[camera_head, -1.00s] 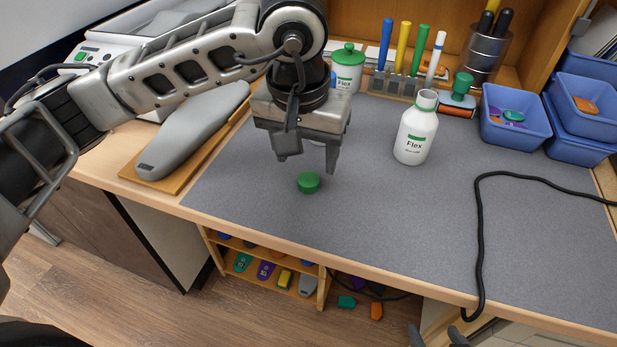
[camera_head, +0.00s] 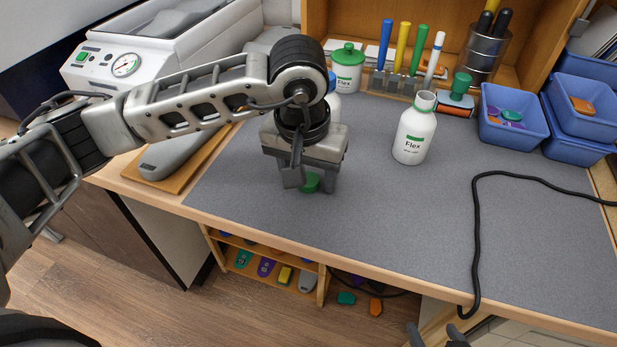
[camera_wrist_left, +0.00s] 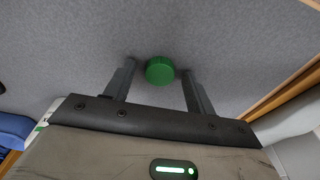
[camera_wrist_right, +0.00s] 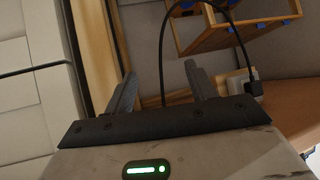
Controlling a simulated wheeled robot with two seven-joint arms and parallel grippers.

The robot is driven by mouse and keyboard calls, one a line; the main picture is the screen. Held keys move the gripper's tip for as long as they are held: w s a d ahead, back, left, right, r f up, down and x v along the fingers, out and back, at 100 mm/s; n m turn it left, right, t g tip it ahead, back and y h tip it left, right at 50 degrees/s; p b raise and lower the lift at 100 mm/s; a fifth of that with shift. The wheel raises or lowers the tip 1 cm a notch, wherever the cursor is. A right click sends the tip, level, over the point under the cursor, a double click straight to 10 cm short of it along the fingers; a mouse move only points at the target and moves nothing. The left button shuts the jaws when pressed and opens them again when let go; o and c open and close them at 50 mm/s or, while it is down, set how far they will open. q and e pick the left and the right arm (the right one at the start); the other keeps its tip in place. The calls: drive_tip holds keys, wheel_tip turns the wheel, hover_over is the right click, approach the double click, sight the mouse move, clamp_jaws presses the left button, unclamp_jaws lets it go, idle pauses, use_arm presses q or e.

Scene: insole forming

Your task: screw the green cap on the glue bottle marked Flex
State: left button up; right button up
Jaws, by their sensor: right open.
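The white glue bottle marked Flex (camera_head: 412,140) stands upright on the grey mat, its green-rimmed neck open at the top. The green cap (camera_head: 311,183) lies on the mat to the left of the bottle, partly hidden by my left gripper (camera_head: 312,186). In the left wrist view the cap (camera_wrist_left: 160,70) sits between the tips of the two open fingers (camera_wrist_left: 160,72), with a gap on both sides. My right gripper (camera_wrist_right: 160,84) is open and empty in the right wrist view, below the table level. Its fingertips show at the bottom of the head view (camera_head: 432,336).
A black cable (camera_head: 478,230) crosses the right of the mat. Blue bins (camera_head: 515,130) stand at the back right. The mat's front middle is clear.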

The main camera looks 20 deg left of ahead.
sight(310, 177)
use_arm(q)
drive_tip(key=c, duration=0.9)
drive_tip(key=shift+o, duration=0.2)
drive_tip(key=shift+r, duration=0.15)
drive_tip(key=shift+r, duration=0.2)
wheel_tip(310, 177, up, 3)
drive_tip(key=shift+f+b, duration=0.15)
drive_tip(key=shift+b, duration=0.45)
drive_tip(key=s+d+r+b, duration=0.1)
drive_tip(key=s+d+r, duration=0.3)
drive_tip(key=s+r, duration=0.5)
drive_tip(key=s, duration=0.4)
drive_tip(key=shift+s+d+r, duration=0.15)
drive_tip(key=shift+s+r, duration=0.05)
drive_tip(key=shift+r, duration=0.1)
